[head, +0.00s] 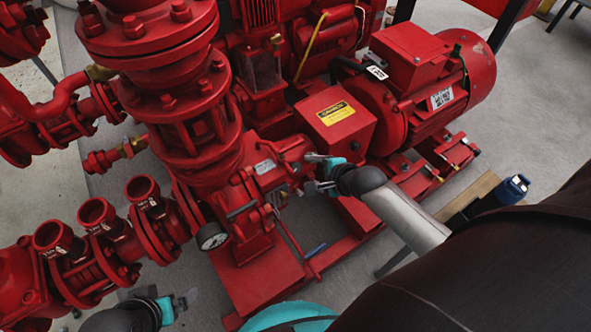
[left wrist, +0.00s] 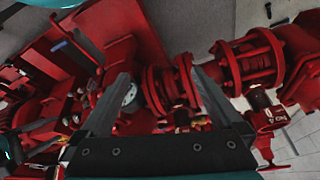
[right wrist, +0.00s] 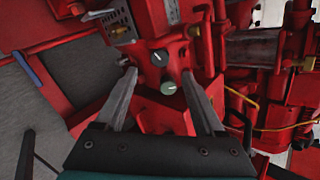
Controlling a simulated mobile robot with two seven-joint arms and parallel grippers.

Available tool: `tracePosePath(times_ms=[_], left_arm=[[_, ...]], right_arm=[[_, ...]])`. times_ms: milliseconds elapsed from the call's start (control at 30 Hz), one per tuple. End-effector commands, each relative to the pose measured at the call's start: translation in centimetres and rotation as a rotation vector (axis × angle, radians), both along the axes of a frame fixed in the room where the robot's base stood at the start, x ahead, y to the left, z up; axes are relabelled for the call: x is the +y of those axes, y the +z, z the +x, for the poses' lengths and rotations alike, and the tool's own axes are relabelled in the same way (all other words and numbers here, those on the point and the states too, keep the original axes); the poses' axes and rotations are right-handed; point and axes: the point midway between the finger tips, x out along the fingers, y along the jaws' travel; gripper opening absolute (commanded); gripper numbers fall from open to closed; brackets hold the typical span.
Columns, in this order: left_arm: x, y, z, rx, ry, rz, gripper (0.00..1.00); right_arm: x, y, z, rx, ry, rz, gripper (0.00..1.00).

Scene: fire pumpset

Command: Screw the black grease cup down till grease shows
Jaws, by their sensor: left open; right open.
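In the right wrist view a dark, black-looking round cup (right wrist: 160,57) with a pale mark on its face sits on the red pump housing. A grey-green round cup (right wrist: 168,87) sits just below it. My right gripper (right wrist: 159,76) is open, with its fingertips on either side of the cups and no visible grip on either. In the head view my right gripper (head: 322,174) is beside the red bearing housing, and I cannot make out the cups there. My left gripper (head: 184,302) is open and empty, low in the head view. No grease can be made out.
The red guard box (head: 335,115) with a yellow label and the red motor (head: 430,80) stand beyond my right gripper. A pressure gauge (head: 212,236) and several red pipe stubs (head: 97,213) are to the left. A blue-capped bottle (head: 512,190) stands at the right.

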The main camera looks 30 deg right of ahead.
Motion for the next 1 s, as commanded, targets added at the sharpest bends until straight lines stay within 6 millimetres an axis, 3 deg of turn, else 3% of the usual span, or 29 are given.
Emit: tracePosePath(times_ms=[267,1000], left_arm=[[-0.1,2.8,0.0,-0.054,-0.001,-0.009,1.00],[-5.8,2.9,4.7,-0.482,-0.077,-0.197,1.00]], right_arm=[[0.3,-1.7,1.6,-0.001,0.000,-0.001,0.71],[0.9,-4.6,4.6,-0.001,0.001,-0.001,0.71]])
